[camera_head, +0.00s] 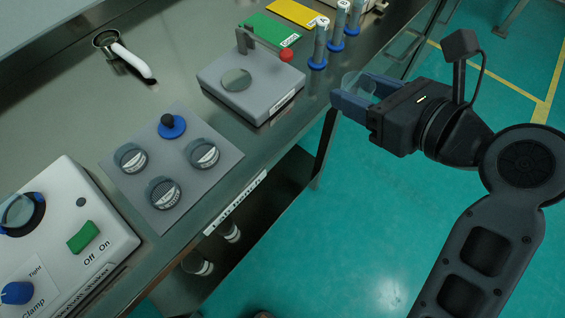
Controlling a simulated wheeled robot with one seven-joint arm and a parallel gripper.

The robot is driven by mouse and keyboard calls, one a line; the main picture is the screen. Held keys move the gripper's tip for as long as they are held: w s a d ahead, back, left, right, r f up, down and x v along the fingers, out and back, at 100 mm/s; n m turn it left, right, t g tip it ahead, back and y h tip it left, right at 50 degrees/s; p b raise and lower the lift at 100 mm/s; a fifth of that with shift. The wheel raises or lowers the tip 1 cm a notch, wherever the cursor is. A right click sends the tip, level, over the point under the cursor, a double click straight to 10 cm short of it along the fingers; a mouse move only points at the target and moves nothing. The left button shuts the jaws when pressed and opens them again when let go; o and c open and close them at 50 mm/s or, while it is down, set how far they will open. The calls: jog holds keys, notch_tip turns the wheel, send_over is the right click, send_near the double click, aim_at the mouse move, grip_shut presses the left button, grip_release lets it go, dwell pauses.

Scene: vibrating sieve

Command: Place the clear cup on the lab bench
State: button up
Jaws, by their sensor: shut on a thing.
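My gripper (352,94) is at the upper right, beyond the edge of the lab bench (185,85), over the floor. Its blue fingers are shut on the clear cup (357,83), which shows only partly as a transparent rim between and above them. The cup's lower part is hidden by the fingers. The bench is a dark, shiny metal surface filling the left and middle of the view.
A grey device with a red knob (255,88) stands near the bench edge. Upright tubes (319,44) with blue bases stand right of it. A grey mat (128,178) holds sieve parts. A white shaker (70,235) is at lower left. Bare bench lies around the white-handled tool (135,64).

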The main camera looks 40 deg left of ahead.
jog(key=s+a+f+n+g, duration=0.1)
jog(key=s+a+g, duration=0.15)
jog(key=s, duration=0.35)
jog(key=s+a+f+n+g, duration=0.1)
jog(key=s+a+f+n, duration=0.15)
jog(key=s, duration=0.45)
send_over(213, 202)
jog(key=shift+m+t+y, duration=0.25)
jog(key=shift+m+y, duration=0.05)
jog(key=shift+m, duration=0.05)
jog(key=f, duration=0.5)
jog(key=shift+w+d+f, duration=0.1)
jog(key=shift+w+f, duration=0.1)
jog(key=shift+f, duration=0.15)
jog(key=shift+s+f, duration=0.2)
jog(key=shift+f, duration=1.95)
jog(key=shift+f, duration=0.15)
